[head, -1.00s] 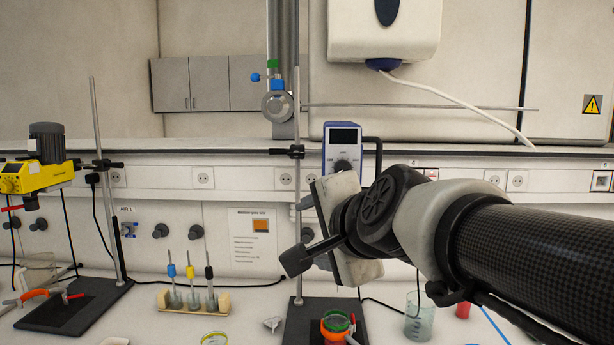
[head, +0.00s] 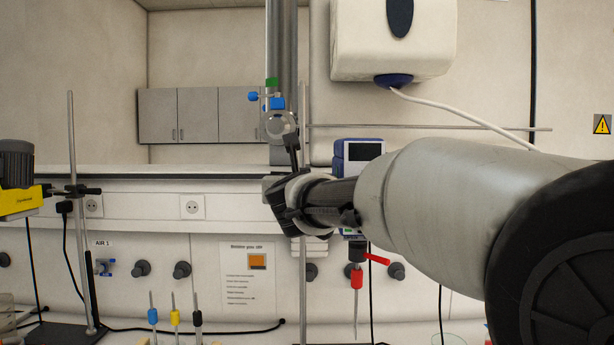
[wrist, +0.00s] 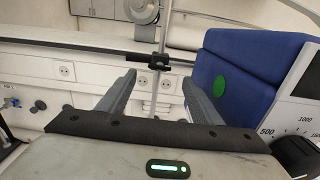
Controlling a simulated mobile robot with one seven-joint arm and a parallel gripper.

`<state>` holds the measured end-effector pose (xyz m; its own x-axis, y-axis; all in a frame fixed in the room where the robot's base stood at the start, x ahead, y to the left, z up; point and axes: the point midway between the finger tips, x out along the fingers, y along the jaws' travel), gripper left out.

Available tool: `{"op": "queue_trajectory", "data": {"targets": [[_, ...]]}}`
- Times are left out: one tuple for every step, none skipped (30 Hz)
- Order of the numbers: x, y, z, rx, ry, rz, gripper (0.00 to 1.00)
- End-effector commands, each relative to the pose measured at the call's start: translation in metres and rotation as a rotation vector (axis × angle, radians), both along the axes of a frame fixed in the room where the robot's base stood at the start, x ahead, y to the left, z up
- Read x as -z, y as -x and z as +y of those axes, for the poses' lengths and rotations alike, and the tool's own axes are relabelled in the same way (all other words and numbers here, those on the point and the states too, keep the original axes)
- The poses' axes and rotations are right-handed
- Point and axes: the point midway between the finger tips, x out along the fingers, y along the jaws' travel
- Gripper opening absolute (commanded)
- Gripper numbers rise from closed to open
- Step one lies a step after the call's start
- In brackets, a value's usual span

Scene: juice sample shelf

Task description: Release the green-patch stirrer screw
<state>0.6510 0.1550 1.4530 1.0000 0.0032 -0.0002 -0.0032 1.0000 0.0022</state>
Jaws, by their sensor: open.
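The green-patch stirrer (wrist: 248,70) is a blue box with a round green patch, at the right in the wrist view. In the head view its top and display (head: 360,152) show behind my arm. Below it hang a black chuck with a red lever and a red-collared shaft (head: 356,275). A black clamp with a screw (wrist: 150,61) sits on the upright rod, ahead of and between my open fingers in the wrist view. My gripper (wrist: 160,80) is empty and apart from the clamp. In the head view my arm hides the clamp.
A yellow stirrer (head: 20,195) stands at the far left on its own stand. Coloured stirring rods (head: 175,317) stand at the lower left. A paper towel dispenser (head: 392,40) hangs above. A horizontal rod (head: 430,128) runs behind my arm.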

Motion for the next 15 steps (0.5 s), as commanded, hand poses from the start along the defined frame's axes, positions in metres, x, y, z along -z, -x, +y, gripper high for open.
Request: {"op": "queue_trajectory", "data": {"targets": [[-0.001,-0.013,0.0,0.001,0.001,0.002,0.59],[-0.001,-0.02,0.0,0.0,0.001,0.003,0.59],[0.0,-0.028,0.0,0.001,0.001,0.003,0.59],[0.0,-0.035,0.0,0.001,0.001,0.002,0.59],[-0.001,-0.041,0.0,0.001,0.001,0.002,0.59],[-0.001,-0.048,0.0,0.001,0.001,0.001,0.59],[-0.001,-0.054,0.0,0.001,0.001,0.002,0.59],[-0.001,-0.059,0.0,0.001,0.001,0.001,0.59],[-0.001,-0.065,0.0,0.001,0.001,0.002,0.59],[-0.002,-0.069,0.0,0.0,0.001,0.001,0.59],[-0.001,-0.073,0.0,0.0,0.001,0.002,0.59],[-0.001,-0.077,0.0,0.0,0.001,0.001,0.59],[-0.001,-0.08,0.0,0.0,0.001,0.001,0.59],[0.0,-0.082,0.0,0.0,0.001,0.001,0.59],[0.0,-0.084,0.0,0.0,0.001,0.001,0.59]]}}
